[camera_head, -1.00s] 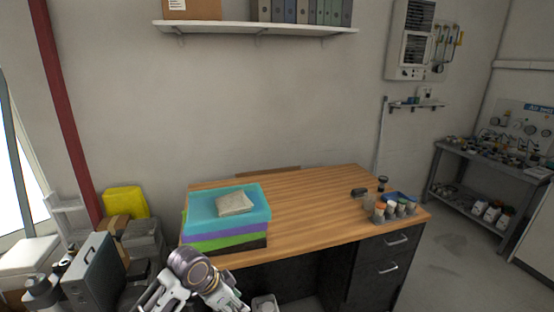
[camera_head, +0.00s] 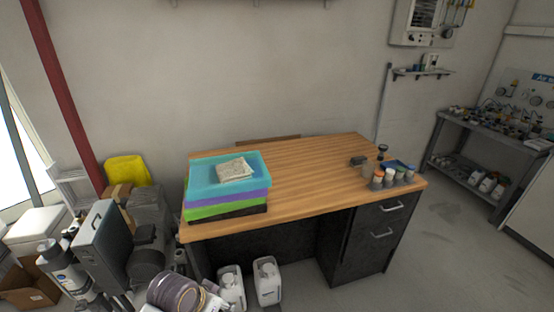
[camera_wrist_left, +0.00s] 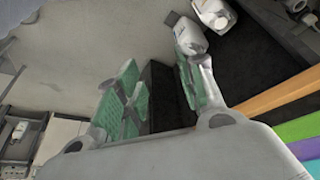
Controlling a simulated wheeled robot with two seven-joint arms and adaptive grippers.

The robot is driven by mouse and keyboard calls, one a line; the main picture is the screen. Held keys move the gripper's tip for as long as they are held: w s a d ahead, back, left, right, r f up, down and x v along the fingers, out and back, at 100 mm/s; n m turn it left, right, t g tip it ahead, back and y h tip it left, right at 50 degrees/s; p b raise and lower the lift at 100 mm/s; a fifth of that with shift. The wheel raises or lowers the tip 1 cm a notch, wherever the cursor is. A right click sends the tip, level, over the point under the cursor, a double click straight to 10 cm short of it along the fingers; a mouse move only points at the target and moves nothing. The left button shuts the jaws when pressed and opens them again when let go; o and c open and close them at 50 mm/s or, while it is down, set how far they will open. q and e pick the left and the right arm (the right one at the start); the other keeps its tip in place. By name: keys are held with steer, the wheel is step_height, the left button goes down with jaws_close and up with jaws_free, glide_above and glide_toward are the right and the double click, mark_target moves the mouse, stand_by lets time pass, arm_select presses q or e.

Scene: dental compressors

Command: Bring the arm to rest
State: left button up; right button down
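My left arm (camera_head: 178,296) shows at the bottom edge of the head view, in front of the desk and low; its gripper is cut off or hidden there. In the left wrist view my left gripper (camera_wrist_left: 160,66) has its two green-padded fingers apart, with nothing held between them. Floor and a dark surface show beyond the fingers. My right arm and gripper are not in view.
The wooden desk (camera_head: 300,184) bears a stack of coloured trays (camera_head: 200,187) with a folded cloth (camera_head: 234,169), and small jars (camera_head: 390,178). White jugs (camera_head: 267,281) stand on the floor below. A grey case (camera_head: 101,244) and other equipment crowd the left.

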arm_select(q)
steer(key=shift+s+a+f+n+y, duration=0.55)
steer(key=shift+s+a+n+y, duration=0.85)
steer(key=shift+s+a, duration=2)
steer(key=s+f+g, duration=0.1)
steer(key=s+f, duration=0.2)
steer(key=f, duration=3)
steer(key=s+a+f, duration=0.1)
steer(key=s+f, duration=0.9)
steer(key=s, duration=0.1)
steer(key=s+a+f+g, duration=0.1)
steer(key=s+a+f, duration=0.1)
steer(key=s+f, duration=0.8)
steer(key=shift+s+a+g, duration=0.3)
steer(key=shift+s, duration=0.3)
